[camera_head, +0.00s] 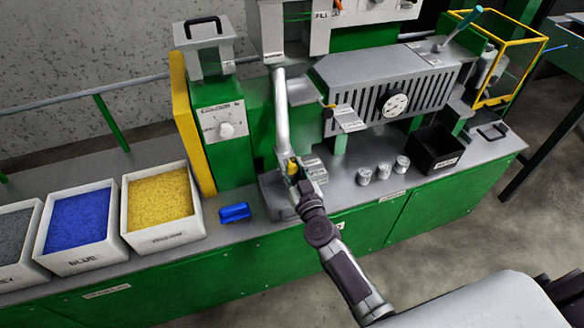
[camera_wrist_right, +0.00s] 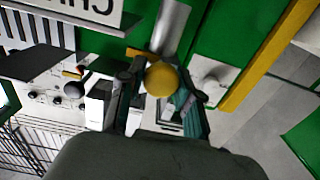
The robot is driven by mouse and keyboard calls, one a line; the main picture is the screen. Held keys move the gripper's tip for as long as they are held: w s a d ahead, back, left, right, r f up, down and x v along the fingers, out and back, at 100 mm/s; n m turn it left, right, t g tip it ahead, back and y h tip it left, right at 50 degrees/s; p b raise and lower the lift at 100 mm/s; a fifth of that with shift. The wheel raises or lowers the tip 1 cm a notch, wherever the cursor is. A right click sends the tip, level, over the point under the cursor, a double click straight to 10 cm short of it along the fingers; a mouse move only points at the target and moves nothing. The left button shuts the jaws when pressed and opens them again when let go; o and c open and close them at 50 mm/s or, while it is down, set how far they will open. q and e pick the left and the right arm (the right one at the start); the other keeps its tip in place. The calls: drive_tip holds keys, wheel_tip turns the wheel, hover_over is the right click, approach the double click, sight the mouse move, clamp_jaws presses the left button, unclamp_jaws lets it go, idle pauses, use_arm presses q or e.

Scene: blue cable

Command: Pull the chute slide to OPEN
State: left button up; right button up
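The chute is a pale metal tube (camera_head: 282,115) running down the front of the green machine; it also shows in the right wrist view (camera_wrist_right: 172,28). A yellow round knob (camera_wrist_right: 161,80) on a yellow bar (camera_wrist_right: 138,53) is at its lower end, which I take to be the slide's handle. My right gripper (camera_head: 291,172) is at this lower end. In the right wrist view its fingertips (camera_wrist_right: 159,75) lie on both sides of the knob and appear closed on it. The slide plate is mostly hidden. My left gripper is not in view.
Bins of yellow (camera_head: 165,240) and blue (camera_head: 75,258) pellets stand at the left. A blue object (camera_head: 235,212) lies nearby on the bench. Several metal cups (camera_head: 383,171) and a black box (camera_head: 435,150) are to the right. A sign (camera_wrist_right: 80,10) hangs close beside the tube.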

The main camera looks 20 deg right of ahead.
clamp_jaws()
drive_tip(key=shift+s+p, duration=0.65)
drive_tip(key=shift+s, duration=1.55)
drive_tip(key=shift+w+f, duration=0.1)
drive_tip(key=shift+f, duration=0.05)
drive_tip(key=o, duration=0.7)
unclamp_jaws()
drive_tip(key=shift+o, duration=1.1)
drive_tip(key=shift+d, duration=0.1)
drive_tip(key=shift+s, duration=0.25)
drive_tip(key=s, duration=1.2)
drive_tip(key=shift+d, duration=0.2)
drive_tip(key=shift+w, duration=0.1)
